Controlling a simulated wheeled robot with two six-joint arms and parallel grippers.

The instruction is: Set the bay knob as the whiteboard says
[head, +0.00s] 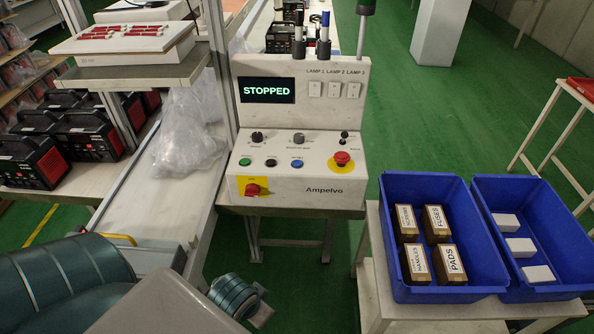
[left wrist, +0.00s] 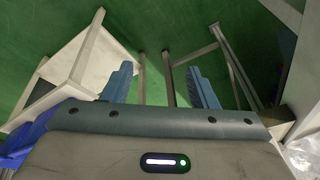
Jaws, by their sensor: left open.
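A white control panel (head: 297,165) marked Ampelvo stands in the middle of the head view, with a screen (head: 267,90) reading STOPPED. On its sloped face are a black knob (head: 257,137), a second knob (head: 299,137) and a small black control (head: 344,135). Their labels are too small to read, so I cannot tell which is the bay knob. No whiteboard with writing is visible. My left gripper (left wrist: 160,85) shows in the left wrist view, open and empty above the green floor, apart from the panel. My right gripper is not in view.
The panel also has a red mushroom button (head: 341,158), a red switch on a yellow plate (head: 253,188) and green, black and blue buttons. Blue bins (head: 402,187) with labelled boxes stand at right. A conveyor (head: 160,190) runs at left. An upright post (head: 219,60) stands beside the panel.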

